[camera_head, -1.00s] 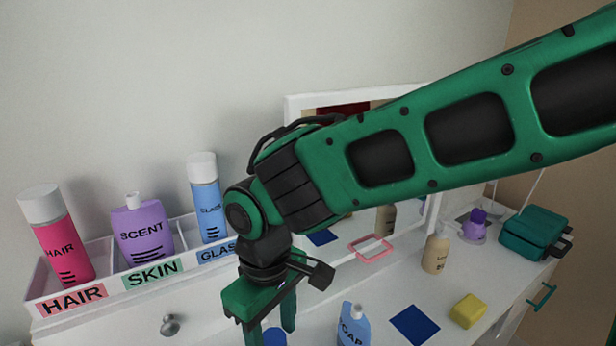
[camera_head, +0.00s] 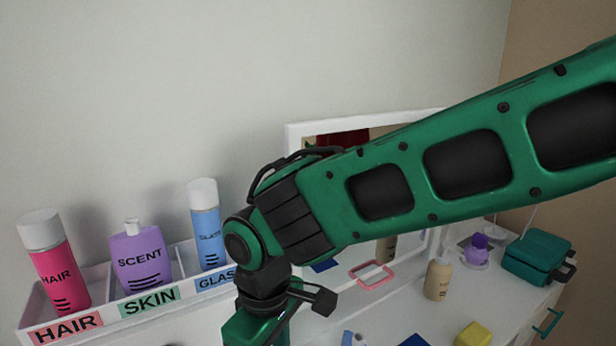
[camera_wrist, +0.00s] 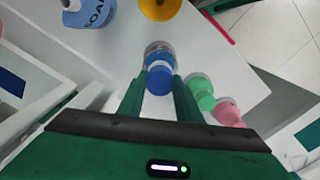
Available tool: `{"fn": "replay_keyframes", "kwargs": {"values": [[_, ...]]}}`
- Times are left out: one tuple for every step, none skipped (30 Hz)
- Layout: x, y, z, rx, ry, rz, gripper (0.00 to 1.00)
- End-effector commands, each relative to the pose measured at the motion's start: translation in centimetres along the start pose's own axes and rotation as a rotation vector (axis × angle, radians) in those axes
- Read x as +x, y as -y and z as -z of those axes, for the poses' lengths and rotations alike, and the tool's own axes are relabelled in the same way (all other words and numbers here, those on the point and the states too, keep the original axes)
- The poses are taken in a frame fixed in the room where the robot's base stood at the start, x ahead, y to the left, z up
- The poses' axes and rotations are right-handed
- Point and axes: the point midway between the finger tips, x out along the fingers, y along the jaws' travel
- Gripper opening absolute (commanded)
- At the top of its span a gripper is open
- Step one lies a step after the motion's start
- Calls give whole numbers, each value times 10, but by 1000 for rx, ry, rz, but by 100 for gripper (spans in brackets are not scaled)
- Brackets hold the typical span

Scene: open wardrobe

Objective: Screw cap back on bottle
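A small bottle with a blue cap (camera_wrist: 159,79) stands between the two fingers of my gripper (camera_wrist: 161,84) in the wrist view.
Bottles with a green cap (camera_wrist: 204,99) and a pink cap (camera_wrist: 229,112) stand close to the right finger. A blue soap bottle (camera_wrist: 91,13) and a yellow round item (camera_wrist: 160,8) are farther off. The labelled tray (camera_head: 100,339) holds the pink hair bottle (camera_head: 60,276) and others.

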Motion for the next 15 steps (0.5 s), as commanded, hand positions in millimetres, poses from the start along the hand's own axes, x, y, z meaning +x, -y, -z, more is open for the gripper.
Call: {"fn": "replay_keyframes", "kwargs": {"values": [[0,0,0,0,0,0,10],[0,0,0,0,0,0,6],[0,0,0,4,0,0,6],[0,0,0,12,0,0,6],[0,0,0,25,0,0,6],[0,0,0,54,0,0,6],[0,0,0,82,0,0,6],[0,0,0,114,0,0,6],[0,0,0,161,0,0,6],[0,0,0,196,0,0,6],[0,0,0,231,0,0,6],[0,0,0,279,0,0,6],[0,0,0,313,0,0,6],[0,0,0,348,0,0,6],[0,0,0,394,-1,0,6]]}}
